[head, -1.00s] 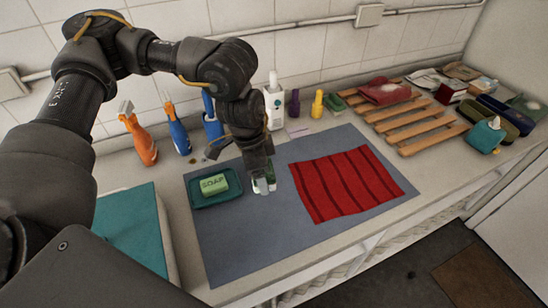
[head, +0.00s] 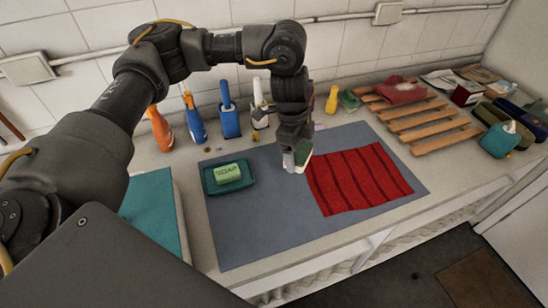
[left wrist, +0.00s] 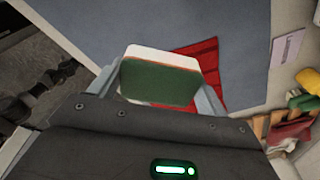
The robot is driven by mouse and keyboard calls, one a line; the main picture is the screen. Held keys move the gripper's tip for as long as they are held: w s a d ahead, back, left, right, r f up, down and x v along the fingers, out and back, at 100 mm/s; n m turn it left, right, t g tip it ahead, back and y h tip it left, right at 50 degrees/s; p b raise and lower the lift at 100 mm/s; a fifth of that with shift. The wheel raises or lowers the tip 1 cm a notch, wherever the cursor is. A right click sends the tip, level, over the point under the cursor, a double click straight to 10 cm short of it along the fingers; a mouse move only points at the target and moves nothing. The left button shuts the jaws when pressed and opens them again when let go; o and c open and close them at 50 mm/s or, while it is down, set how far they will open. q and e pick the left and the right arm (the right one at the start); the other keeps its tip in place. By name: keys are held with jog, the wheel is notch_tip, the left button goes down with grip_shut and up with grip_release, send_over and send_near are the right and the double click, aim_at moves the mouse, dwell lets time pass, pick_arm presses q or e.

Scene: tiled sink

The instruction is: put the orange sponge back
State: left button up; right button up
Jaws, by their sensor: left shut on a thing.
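My left gripper (head: 295,166) is shut on a sponge (head: 304,156) above the grey mat, just left of the red cloth's upper left corner. In the left wrist view the sponge (left wrist: 158,82) sits between both fingers, with a dark green face, a whitish side and a thin orange edge. A green block (head: 348,99) lies at the back near the yellow bottle; I cannot tell whether it is a sponge. My right gripper is not in view.
The red striped cloth (head: 360,180) lies on the grey mat (head: 270,235). A green soap bar (head: 227,173) rests in a teal dish (head: 214,187). Spray and other bottles (head: 195,122) line the wall. A slatted wooden rack (head: 425,123) stands right. The mat's front is clear.

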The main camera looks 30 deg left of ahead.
aim_at(275, 166)
pick_arm(q)
jog(key=w+a+f, duration=0.1)
jog(key=a+f, duration=0.1)
jog(key=w+a+f, duration=0.1)
jog(key=a+f, duration=0.1)
jog(key=a+f+p, duration=0.1)
jog(key=a+f, duration=0.1)
jog(key=a, duration=0.1)
jog(key=shift+w+a+f, duration=0.1)
jog(key=shift+w+f, duration=0.1)
jog(key=shift+w, duration=0.2)
jog(key=shift+w+a+f, duration=0.15)
jog(key=shift+a+f, duration=0.1)
jog(key=shift+f, duration=0.05)
jog(key=f, duration=0.3)
jog(key=shift+a+f, duration=0.35)
jog(key=shift+w+f, duration=0.1)
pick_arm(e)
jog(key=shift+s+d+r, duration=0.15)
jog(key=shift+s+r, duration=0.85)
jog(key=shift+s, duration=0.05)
pick_arm(q)
jog(key=shift+f, duration=0.15)
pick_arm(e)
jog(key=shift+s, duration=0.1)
pick_arm(q)
jog(key=o, duration=1)
jog(key=shift+c, duration=0.2)
